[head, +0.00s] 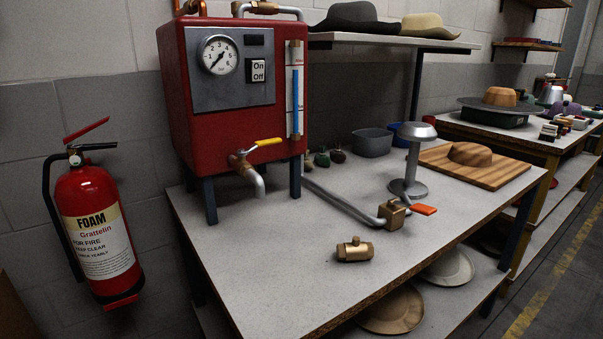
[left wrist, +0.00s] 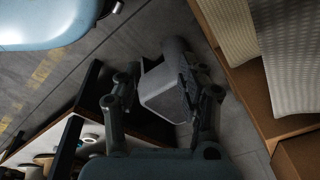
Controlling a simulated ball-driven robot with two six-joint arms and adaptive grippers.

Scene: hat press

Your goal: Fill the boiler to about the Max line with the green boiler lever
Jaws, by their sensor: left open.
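The red boiler (head: 230,100) stands on legs on the table, with a pressure gauge (head: 217,55) and an On/Off switch (head: 258,70) on its front. A vertical sight gauge (head: 295,95) on its right shows a blue column reaching into its upper part; its small marks are not readable. A yellow lever (head: 257,143) sits on the brass tap below. I see no green boiler lever; the boiler's top is cut off by the frame. My left gripper (left wrist: 162,92) is open in the left wrist view, away from the boiler. Neither gripper is in the head view.
An orange lever (head: 423,209) sits on a brass valve on the pipe along the table (head: 290,260). A loose brass fitting (head: 354,249) lies near the front edge. A metal stand (head: 411,160) and a fire extinguisher (head: 96,225) flank the boiler.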

